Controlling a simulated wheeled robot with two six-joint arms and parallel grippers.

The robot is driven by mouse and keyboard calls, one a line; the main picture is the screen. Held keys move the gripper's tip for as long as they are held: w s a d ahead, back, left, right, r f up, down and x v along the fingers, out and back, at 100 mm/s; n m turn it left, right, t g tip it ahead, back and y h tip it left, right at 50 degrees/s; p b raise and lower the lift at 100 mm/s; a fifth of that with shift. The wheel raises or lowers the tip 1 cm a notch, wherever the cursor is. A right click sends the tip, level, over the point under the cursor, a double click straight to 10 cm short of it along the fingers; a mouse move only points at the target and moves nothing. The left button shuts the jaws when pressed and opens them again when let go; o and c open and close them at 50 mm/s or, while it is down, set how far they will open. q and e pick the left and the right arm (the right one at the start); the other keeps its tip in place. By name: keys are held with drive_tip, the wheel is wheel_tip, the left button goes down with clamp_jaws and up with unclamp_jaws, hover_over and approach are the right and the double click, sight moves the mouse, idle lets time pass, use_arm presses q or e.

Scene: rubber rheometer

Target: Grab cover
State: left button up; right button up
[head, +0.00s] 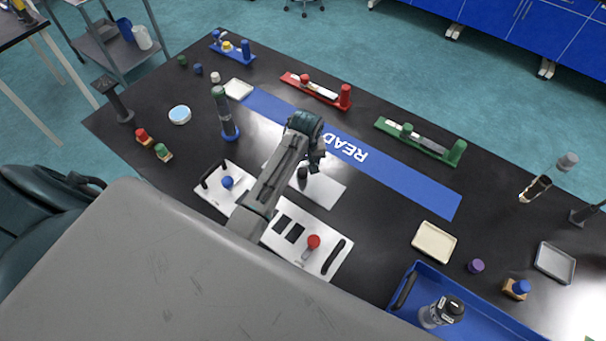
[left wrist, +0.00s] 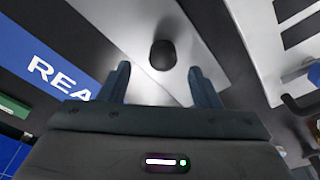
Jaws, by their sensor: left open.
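What looks like the cover is a pale flat plate (head: 325,190) with a black knob (head: 303,172), lying near the middle of the black table. My left gripper (head: 316,162) is above it, fingers pointing down, and partly blocks the plate with its arm. In the left wrist view, the dark round knob (left wrist: 162,54) stands on the pale plate (left wrist: 135,25), just beyond the gap between the open fingers (left wrist: 158,80). The fingers look empty. I cannot tell their exact height above the plate. My right gripper is not in view.
A blue strip lettered READ (head: 400,172) crosses the table beside the plate. White panels with a blue knob (head: 228,182) and a red knob (head: 313,241) lie in front. A green rack (head: 420,142), red rack (head: 318,90) and dark cylinder on a blue base (head: 225,112) stand around.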

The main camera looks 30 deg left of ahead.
sight(303, 171)
use_arm(q)
drive_tip(key=shift+a+f+p, duration=0.2)
drive_tip(key=shift+f+p, duration=0.35)
drive_tip(key=shift+f, duration=1.35)
drive_tip(key=shift+r, duration=0.1)
drive_tip(key=c, duration=1.2)
